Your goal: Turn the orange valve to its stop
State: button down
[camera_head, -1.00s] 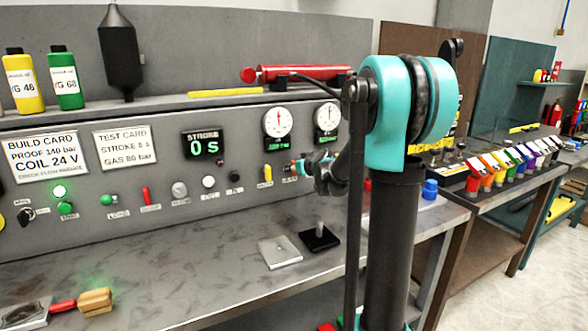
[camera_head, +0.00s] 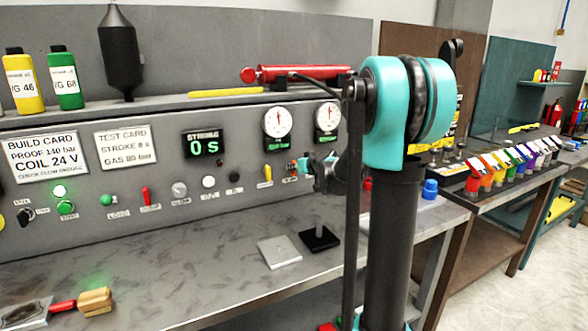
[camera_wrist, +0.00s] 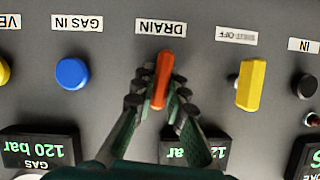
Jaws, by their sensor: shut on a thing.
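The orange valve (camera_wrist: 162,78) is a lever handle under the label DRAIN on the grey panel in the wrist view, where the labels appear upside down. It stands nearly upright in that picture, tilted slightly. My gripper (camera_wrist: 160,92) has its dark fingers on both sides of the handle and is shut on it. In the head view my gripper (camera_head: 302,167) is at the panel's right part, below the gauges. My arm hides part of the panel there, and the valve is too small to make out clearly.
In the wrist view a yellow lever (camera_wrist: 250,85) sits right of the valve and a blue knob (camera_wrist: 72,73) left of it. A dark knob (camera_wrist: 305,86) is farther right. On the bench lie a metal plate (camera_head: 279,250) and a black block with a post (camera_head: 319,238).

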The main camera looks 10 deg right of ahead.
jog(key=m+y, duration=0.2)
jog(key=m, duration=0.1)
jog(key=shift+d, duration=0.15)
jog(key=m+y, duration=0.1)
jog(key=m, duration=0.1)
jog(key=shift+w+f+m+y, duration=0.1)
jog(key=shift+f+m+y, duration=0.05)
jog(key=shift+m+y, duration=0.25)
jog(key=m+y, duration=0.1)
jog(key=m, duration=0.2)
jog(key=shift+d+f+y, duration=0.1)
jog(key=shift+y, duration=0.3)
jog(key=shift+m+t+y, duration=0.6)
jog(key=shift+m, duration=1.2)
jog(key=c, duration=1.5)
grip_release()
jog(key=shift+c, duration=0.2)
jog(key=shift+d, duration=0.1)
jog(key=v, duration=1.2)
